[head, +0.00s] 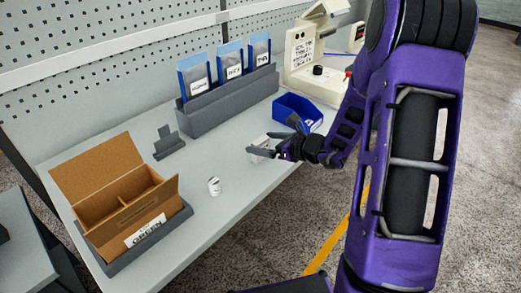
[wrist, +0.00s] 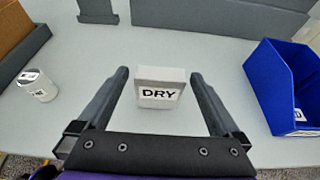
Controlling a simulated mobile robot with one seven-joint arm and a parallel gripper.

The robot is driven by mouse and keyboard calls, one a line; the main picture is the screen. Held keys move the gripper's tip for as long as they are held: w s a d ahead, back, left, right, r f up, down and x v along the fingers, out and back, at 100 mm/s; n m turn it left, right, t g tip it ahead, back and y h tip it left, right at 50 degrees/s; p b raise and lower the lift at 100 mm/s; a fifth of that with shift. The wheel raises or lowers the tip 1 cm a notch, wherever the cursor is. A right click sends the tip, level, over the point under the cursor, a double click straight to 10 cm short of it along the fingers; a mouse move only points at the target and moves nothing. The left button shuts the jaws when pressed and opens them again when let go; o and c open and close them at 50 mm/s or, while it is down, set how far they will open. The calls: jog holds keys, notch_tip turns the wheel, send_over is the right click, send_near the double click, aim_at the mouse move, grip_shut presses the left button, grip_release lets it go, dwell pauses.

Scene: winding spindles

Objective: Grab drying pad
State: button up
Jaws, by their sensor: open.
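The drying pad is a small white block (wrist: 161,88) with a label reading DRY, lying on the grey table. In the wrist view it sits between the fingertips of my gripper (wrist: 158,80), with a gap on each side. My gripper is open and low over the table. In the head view, my gripper (head: 264,147) is near the table's front edge, and the pad shows only partly behind the fingers.
A blue bin (head: 298,112) stands close to the right of my gripper. A small white cylinder (head: 214,186) and a cardboard box (head: 118,200) labelled GREEN are to the left. A grey rack (head: 230,100) with blue pouches stands behind. Table between is clear.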

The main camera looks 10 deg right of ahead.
jog(key=shift+w, duration=0.1)
jog(key=shift+c, duration=0.2)
jog(key=c, duration=1.2)
